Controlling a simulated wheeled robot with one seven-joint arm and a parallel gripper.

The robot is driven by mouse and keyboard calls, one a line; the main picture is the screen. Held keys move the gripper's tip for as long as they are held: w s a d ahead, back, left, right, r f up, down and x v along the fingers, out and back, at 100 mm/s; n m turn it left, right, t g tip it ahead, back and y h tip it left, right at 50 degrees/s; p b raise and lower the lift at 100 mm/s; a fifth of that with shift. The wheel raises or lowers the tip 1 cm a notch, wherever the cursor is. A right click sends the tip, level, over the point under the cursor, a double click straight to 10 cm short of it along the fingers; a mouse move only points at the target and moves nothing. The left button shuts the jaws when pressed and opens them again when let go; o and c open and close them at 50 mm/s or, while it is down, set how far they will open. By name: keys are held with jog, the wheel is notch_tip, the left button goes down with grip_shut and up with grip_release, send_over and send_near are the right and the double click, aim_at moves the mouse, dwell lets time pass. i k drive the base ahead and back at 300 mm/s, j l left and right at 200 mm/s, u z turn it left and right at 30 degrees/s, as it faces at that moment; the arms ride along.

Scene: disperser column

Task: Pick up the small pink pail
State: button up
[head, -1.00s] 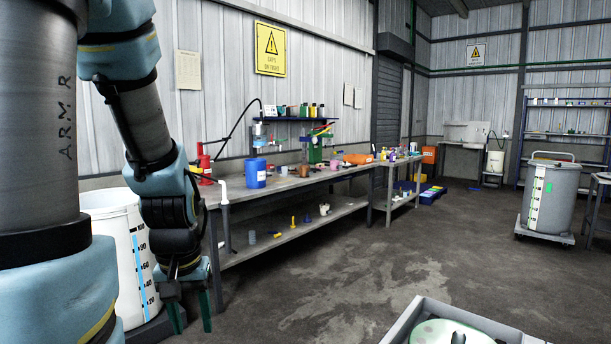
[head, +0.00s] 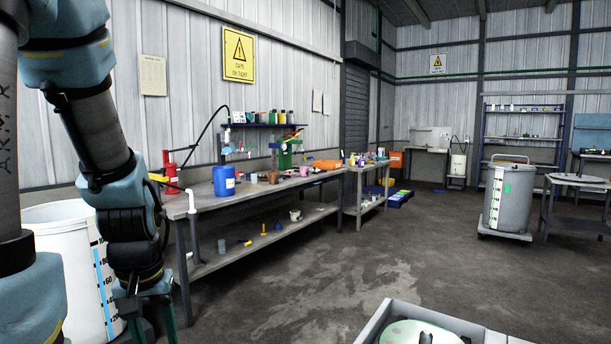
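A small pink pail (head: 304,171) stands on top of the long workbench (head: 203,202) along the left wall, towards its far end. It is small in the head view, and its handle cannot be made out. My gripper (head: 152,322) hangs low at the left, with its green fingers pointing down and apart. It is open, looks empty, and is well short of the pail and below the bench top.
A blue tub (head: 224,181) stands on the near part of the bench, with brown pots (head: 273,177) between it and the pail. A big white graduated drum (head: 62,265) is behind my arm. A grey wheeled bin (head: 508,197) stands at the right. The middle floor is open.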

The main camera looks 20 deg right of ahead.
aim_at(304, 171)
jog(key=i+u, duration=0.15)
jog(key=u, duration=0.4)
jog(key=i+z, duration=0.15)
jog(key=i, duration=0.3)
jog(key=i+j+z, duration=0.2)
jog(key=i, duration=0.3)
jog(key=i+z, duration=0.15)
jog(key=i, duration=0.3)
jog(key=i+l+z, duration=0.2)
jog(key=i+z, duration=0.2)
jog(key=i+l+z, duration=0.1)
jog(key=i+z, duration=0.75)
jog(key=i+j+z, duration=0.2)
jog(key=z, duration=0.2)
jog(key=i+j+z, duration=0.1)
jog(key=i+z, duration=0.3)
jog(key=i, duration=1.7)
jog(key=i+u, duration=0.1)
jog(key=i, duration=1.95)
jog(key=i+u, duration=0.1)
jog(key=i, duration=1.95)
jog(key=i+u, duration=0.35)
jog(key=i, duration=0.2)
jog(key=i+l+u, duration=0.1)
jog(key=i+u, duration=0.2)
jog(key=i, duration=0.3)
jog(key=i+l+u, duration=0.2)
jog(key=i+u, duration=0.15)
jog(key=i, duration=0.15)
